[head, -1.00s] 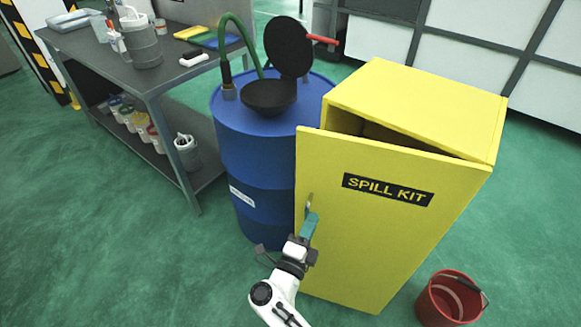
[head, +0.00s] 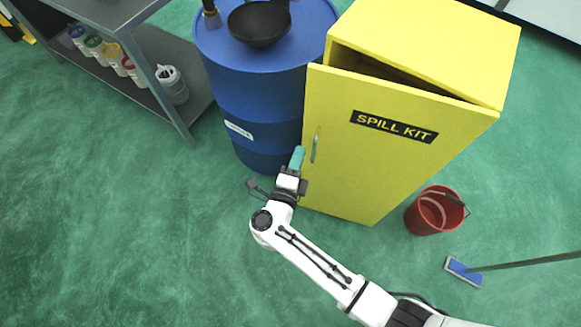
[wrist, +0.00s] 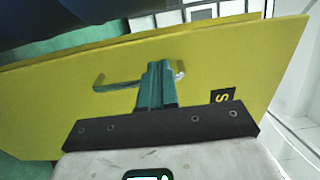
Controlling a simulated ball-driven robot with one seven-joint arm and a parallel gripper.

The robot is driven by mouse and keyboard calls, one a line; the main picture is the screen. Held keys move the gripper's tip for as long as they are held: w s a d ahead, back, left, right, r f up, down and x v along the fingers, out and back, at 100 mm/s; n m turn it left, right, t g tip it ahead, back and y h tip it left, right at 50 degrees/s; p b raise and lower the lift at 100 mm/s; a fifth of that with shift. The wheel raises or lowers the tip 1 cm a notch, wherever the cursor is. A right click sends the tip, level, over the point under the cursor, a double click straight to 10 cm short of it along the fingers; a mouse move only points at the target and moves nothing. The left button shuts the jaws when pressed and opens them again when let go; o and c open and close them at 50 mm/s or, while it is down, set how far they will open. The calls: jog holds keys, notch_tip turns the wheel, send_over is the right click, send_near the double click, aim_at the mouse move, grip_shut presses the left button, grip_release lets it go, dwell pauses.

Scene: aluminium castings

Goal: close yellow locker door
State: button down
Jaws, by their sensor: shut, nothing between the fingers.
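The yellow locker (head: 430,40) stands on the green floor. Its door (head: 385,160) carries a black "SPILL KIT" label and is ajar, with a dark gap along the top and the free edge on the left. A thin metal handle (head: 314,148) sits near that edge. My gripper (head: 298,157), with teal fingers, is shut and empty just left of the handle in the head view. In the wrist view the fingers (wrist: 158,78) overlap the handle (wrist: 115,86) in front of the yellow door face (wrist: 60,110); contact cannot be told.
A red bucket (head: 436,210) and a blue-headed mop (head: 463,271) lie to the right. A grey workbench (head: 130,60) is at upper left. Floor at lower left is clear.

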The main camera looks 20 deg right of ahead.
aim_at(309, 130)
jog(key=x, duration=0.6)
jog(key=shift+s+p, duration=0.1)
jog(key=shift+p, duration=0.25)
